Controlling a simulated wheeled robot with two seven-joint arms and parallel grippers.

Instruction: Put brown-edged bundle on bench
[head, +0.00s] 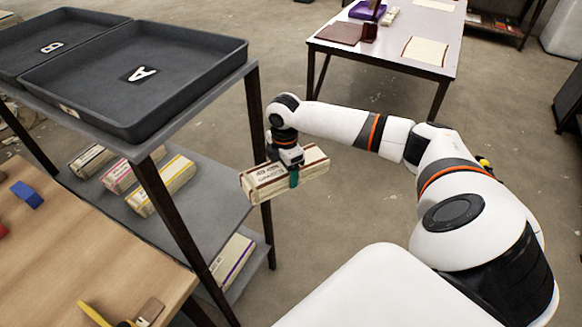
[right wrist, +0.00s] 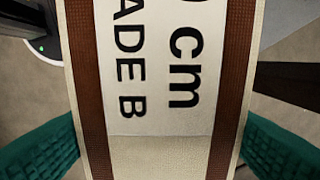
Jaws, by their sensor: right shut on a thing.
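The brown-edged bundle (head: 312,166) is a cream, box-like bundle with brown bands along its edges. My right gripper (head: 292,172) is shut on it and holds it in the air, to the right of the shelf rack. In the right wrist view the bundle (right wrist: 165,150) fills the middle, with black print reading "cm" and "ADE B". Green fingertips press on it from both sides. A white-topped table (head: 390,58) stands at the back, apart from the bundle; I cannot tell from the frames whether it is the bench. My left gripper is not in view.
A dark rack holds trays A (head: 200,75) and B (head: 90,28) on top. Several banded bundles lie on its grey middle shelf (head: 215,200), another lower down. A wooden table (head: 75,255) is at lower left. Brown and cream cloths lie on the white table. Floor (head: 340,215) is open between.

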